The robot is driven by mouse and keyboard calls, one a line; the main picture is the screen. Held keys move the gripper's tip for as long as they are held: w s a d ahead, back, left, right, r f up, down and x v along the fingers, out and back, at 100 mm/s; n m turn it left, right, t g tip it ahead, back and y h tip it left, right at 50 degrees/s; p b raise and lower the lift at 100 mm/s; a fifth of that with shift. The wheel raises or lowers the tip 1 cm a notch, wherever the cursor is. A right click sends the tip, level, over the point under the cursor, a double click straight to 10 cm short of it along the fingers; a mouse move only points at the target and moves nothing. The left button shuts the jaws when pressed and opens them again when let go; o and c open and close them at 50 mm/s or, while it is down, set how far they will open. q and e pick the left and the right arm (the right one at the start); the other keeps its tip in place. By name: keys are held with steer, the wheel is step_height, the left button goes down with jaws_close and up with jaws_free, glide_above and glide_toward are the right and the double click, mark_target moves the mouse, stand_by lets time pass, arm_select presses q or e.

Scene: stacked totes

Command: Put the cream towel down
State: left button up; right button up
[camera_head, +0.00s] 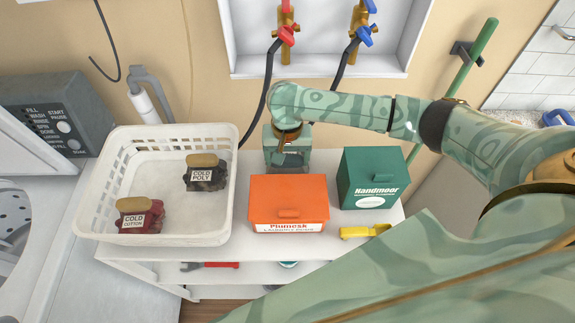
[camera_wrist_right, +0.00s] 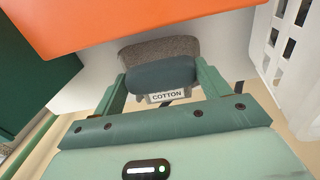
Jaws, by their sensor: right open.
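The bundle appears to rest on the white surface; contact with the fingers is unclear. In the head view it is mostly hidden under the gripper. I see no clearly cream towel. My left gripper is out of view.
The white basket (camera_head: 83,220) holds a dark bundle (camera_head: 205,179) tagged COLD POLY and a red one (camera_head: 139,222) tagged COLD COTTON. Hoses hang behind.

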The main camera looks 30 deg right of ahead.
steer(key=shift+r, duration=0.1)
jaws_close()
step_height(320, 180, up, 18)
steer(key=p, duration=1.5)
steer(key=s+r+n+b, duration=0.3)
steer(key=s+n+b, duration=0.2)
steer(key=s+b, duration=0.4)
steer(key=b, duration=0.3)
steer(key=shift+a+r, duration=0.15)
steer(key=shift+a, duration=0.2)
